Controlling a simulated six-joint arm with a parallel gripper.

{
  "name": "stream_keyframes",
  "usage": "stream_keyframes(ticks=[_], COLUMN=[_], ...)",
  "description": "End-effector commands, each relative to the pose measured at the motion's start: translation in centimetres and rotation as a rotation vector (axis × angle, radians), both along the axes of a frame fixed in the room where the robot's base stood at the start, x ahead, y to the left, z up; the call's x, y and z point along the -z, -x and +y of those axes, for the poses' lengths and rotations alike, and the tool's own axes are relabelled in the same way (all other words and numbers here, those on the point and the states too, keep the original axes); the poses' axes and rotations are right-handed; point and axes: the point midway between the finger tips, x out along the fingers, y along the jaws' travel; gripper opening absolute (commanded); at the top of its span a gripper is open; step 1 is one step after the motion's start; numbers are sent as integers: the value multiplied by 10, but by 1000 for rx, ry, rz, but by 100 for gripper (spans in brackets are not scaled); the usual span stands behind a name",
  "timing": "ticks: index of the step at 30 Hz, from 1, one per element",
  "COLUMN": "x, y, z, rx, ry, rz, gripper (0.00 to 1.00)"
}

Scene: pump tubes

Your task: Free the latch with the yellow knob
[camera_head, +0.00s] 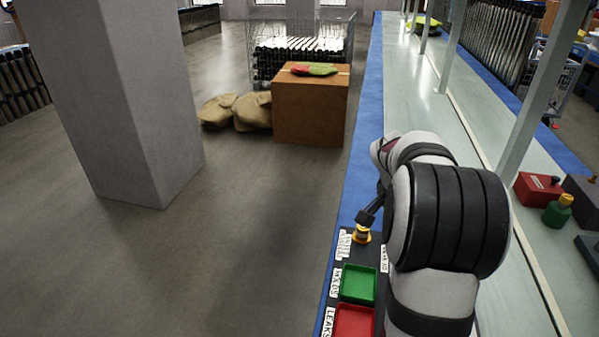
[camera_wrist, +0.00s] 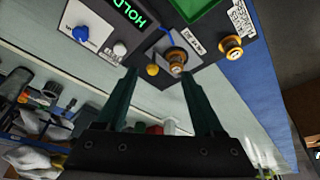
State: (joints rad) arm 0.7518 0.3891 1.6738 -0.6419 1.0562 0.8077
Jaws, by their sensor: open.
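In the wrist view a dark control panel (camera_wrist: 207,76) fills the top. A small yellow knob (camera_wrist: 152,70) sits near its lower edge, just beyond and between my fingertips. A brass-orange knob (camera_wrist: 175,57) with a blue strip beside it is close by. Another brass-orange knob (camera_wrist: 230,46) is farther right, by a white label. My gripper (camera_wrist: 160,73) is open, with nothing visible held between its fingers. In the head view my gripper (camera_head: 368,214) points down beside a yellow-orange knob (camera_head: 361,234). I cannot tell which part is the latch.
The panel also carries a blue knob (camera_wrist: 80,33), a white knob (camera_wrist: 119,49), a lit "HOLD" display (camera_wrist: 128,13) and a green tray (camera_wrist: 192,8). A red tray (camera_head: 354,321) is nearer in the head view. A red box (camera_head: 537,190) and green container (camera_head: 558,213) stand right.

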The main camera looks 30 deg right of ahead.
Motion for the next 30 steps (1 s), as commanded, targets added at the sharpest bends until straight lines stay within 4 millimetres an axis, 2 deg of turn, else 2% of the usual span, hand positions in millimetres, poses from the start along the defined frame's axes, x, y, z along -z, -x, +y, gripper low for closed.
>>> stream_keyframes(ticks=[1, 3, 4, 8, 10, 21, 24, 30], x=[8, 13, 14, 18, 27, 120, 139, 158], y=[6, 12, 13, 13, 14, 22, 23, 24], z=[-26, -47, -51, -54, -57, -94, -101, -109], rx=[59, 109, 117, 122, 122, 120, 120, 119], ry=[21, 44, 50, 51, 50, 47, 47, 48], rz=[-3, -8, -10, -10, -10, -9, -10, -12], gripper=[69, 69, 69, 69, 69, 69, 69, 69])
